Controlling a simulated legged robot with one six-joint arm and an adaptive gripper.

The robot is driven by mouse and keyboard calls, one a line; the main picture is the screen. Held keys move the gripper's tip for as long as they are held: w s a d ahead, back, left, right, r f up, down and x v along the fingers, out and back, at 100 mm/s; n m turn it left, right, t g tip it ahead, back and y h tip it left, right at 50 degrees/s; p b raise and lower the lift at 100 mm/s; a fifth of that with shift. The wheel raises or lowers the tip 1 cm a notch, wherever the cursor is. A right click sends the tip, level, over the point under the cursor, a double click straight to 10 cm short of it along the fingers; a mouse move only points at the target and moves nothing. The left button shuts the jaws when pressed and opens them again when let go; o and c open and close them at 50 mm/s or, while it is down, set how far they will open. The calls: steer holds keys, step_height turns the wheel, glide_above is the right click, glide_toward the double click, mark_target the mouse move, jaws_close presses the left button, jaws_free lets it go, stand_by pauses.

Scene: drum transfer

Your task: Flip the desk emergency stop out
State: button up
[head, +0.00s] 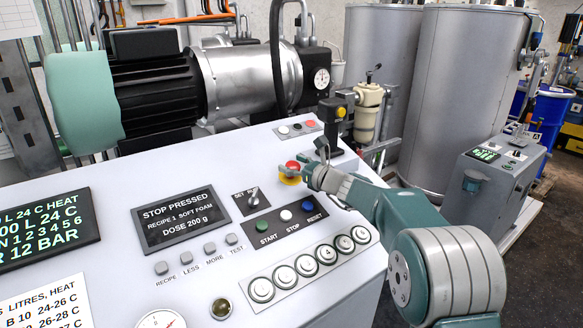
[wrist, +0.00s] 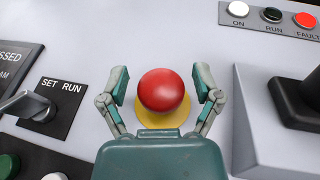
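The desk emergency stop is a red mushroom button (head: 292,166) on a yellow base on the sloped white console. In the wrist view the red button (wrist: 163,90) sits between the two fingers, with its yellow base (wrist: 178,121) partly showing below it. My gripper (head: 303,172) is at the button. In the wrist view my gripper (wrist: 165,88) is open around the button, with a visible gap on each side. The display (head: 174,218) reads "STOP PRESSED", "RECIPE 1 SOFT FOAM" and "DOSE 200 g".
A set/run switch (wrist: 38,107) lies left of the button. A black joystick-like part (wrist: 298,98) stands on a raised base to the right. On, run and fault lamps (wrist: 272,15) lie beyond. Start, stop and reset buttons (head: 286,215) are nearer the console's front.

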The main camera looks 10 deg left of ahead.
steer(key=shift+d+f, duration=0.15)
steer(key=shift+f, duration=0.05)
steer(key=v, duration=1.1)
steer(key=shift+s+d, duration=0.15)
steer(key=shift+d, duration=0.15)
